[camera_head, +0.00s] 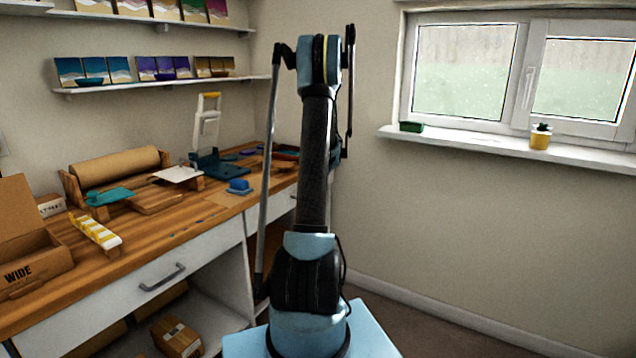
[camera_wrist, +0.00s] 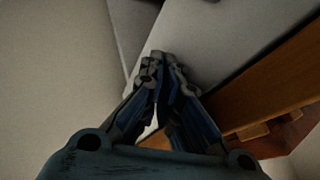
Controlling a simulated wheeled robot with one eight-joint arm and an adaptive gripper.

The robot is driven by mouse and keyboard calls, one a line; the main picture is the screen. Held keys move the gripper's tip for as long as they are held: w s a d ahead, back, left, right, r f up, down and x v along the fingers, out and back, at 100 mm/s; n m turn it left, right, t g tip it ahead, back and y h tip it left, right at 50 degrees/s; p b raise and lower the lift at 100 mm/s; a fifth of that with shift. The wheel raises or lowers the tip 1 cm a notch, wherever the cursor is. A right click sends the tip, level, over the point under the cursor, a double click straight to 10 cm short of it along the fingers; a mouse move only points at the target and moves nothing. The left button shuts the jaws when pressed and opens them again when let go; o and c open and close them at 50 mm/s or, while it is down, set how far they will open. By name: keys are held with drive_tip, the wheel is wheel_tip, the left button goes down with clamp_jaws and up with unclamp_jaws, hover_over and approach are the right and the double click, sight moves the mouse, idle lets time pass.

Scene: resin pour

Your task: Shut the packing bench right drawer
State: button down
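The packing bench (camera_head: 150,240) runs along the left wall, with a wooden top. Its right drawer (camera_head: 256,218) shows as a pale front panel under the top, partly hidden behind my arm. I cannot tell how far out it stands. In the wrist view, my gripper (camera_wrist: 166,75) has its fingertips together, with nothing seen between them. A pale flat panel (camera_wrist: 220,35) lies beyond the tips, possibly the drawer front; contact cannot be told. Brown wood (camera_wrist: 270,85) lies to the right. My gripper is not clearly visible in the head view.
The left drawer (camera_head: 120,292) has a grey handle (camera_head: 162,277). Floor (camera_head: 420,330) is free at the right, below the window sill (camera_head: 480,143).

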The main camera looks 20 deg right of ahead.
drive_tip(key=s+d+r, duration=0.2)
drive_tip(key=s+r, duration=0.6)
drive_tip(key=s, duration=0.1)
idle(0.3)
drive_tip(key=s+a+r+n+g+y, duration=0.1)
drive_tip(key=s+a+r+n, duration=0.15)
drive_tip(key=s+a, duration=0.9)
drive_tip(key=s+a+r+n+g, duration=0.2)
drive_tip(key=s+a+n, duration=0.1)
drive_tip(key=s+a, duration=0.9)
drive_tip(key=s+a+f+n, duration=0.1)
drive_tip(key=s+a+f, duration=0.2)
drive_tip(key=s, duration=0.5)
drive_tip(key=s+a+f+n+g, duration=0.1)
drive_tip(key=s+a+f, duration=0.2)
drive_tip(key=s, duration=0.4)
drive_tip(key=s+a+f+n+g, duration=0.1)
drive_tip(key=s+a+f+n, duration=0.1)
drive_tip(key=s, duration=0.6)
drive_tip(key=shift+s+a+f+h, duration=0.3)
drive_tip(key=shift+a+f+h, duration=0.15)
drive_tip(key=shift+f, duration=0.5)
